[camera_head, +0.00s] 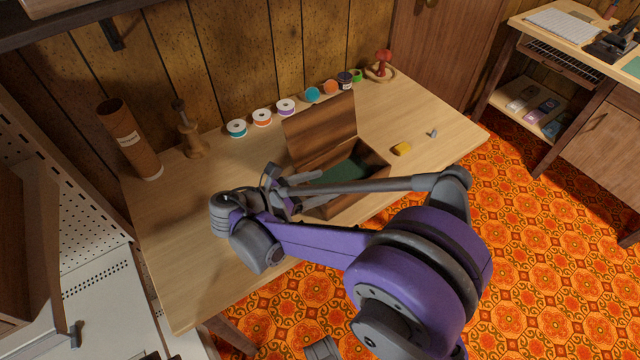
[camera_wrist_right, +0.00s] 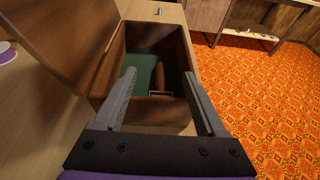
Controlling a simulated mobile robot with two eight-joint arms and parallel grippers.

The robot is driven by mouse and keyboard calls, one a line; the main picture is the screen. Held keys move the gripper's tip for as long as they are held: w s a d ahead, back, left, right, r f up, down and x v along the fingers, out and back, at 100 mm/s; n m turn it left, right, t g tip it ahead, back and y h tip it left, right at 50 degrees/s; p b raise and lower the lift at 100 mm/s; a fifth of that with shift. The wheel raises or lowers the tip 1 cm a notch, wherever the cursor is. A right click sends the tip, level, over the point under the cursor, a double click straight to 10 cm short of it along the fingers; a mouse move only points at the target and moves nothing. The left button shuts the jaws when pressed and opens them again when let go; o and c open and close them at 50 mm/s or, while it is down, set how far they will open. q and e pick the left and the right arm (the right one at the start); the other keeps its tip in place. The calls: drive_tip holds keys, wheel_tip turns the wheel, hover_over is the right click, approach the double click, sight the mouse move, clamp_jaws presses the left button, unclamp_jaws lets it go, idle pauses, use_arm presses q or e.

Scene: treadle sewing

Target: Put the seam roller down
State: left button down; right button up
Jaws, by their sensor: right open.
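A wooden box (camera_head: 362,194) with its lid (camera_head: 318,132) open stands on the table, lined in green. It fills the upper middle of the right wrist view (camera_wrist_right: 140,112). The seam roller (camera_wrist_right: 161,76), a brown handle with a metal part at its near end, appears to lie inside on the green lining. I cannot make it out in the head view. My right gripper (camera_wrist_right: 159,75) is open, with its fingers spread over the near end of the box and apart from the roller. In the head view the right gripper (camera_head: 306,188) is partly hidden by my arm. My left gripper is not in view.
Several thread spools (camera_head: 262,117) line the back of the table (camera_head: 190,240). A cardboard tube (camera_head: 130,140) and a wooden stand (camera_head: 190,140) are at the left. A yellow piece (camera_head: 401,149) and a small grey piece (camera_head: 433,133) lie right of the box. The table's left front is clear.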

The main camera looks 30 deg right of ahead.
drive_tip(key=shift+r+p, duration=0.3)
drive_tip(key=shift+r, duration=0.35)
drive_tip(key=p+v, duration=0.1)
drive_tip(key=v, duration=1.1)
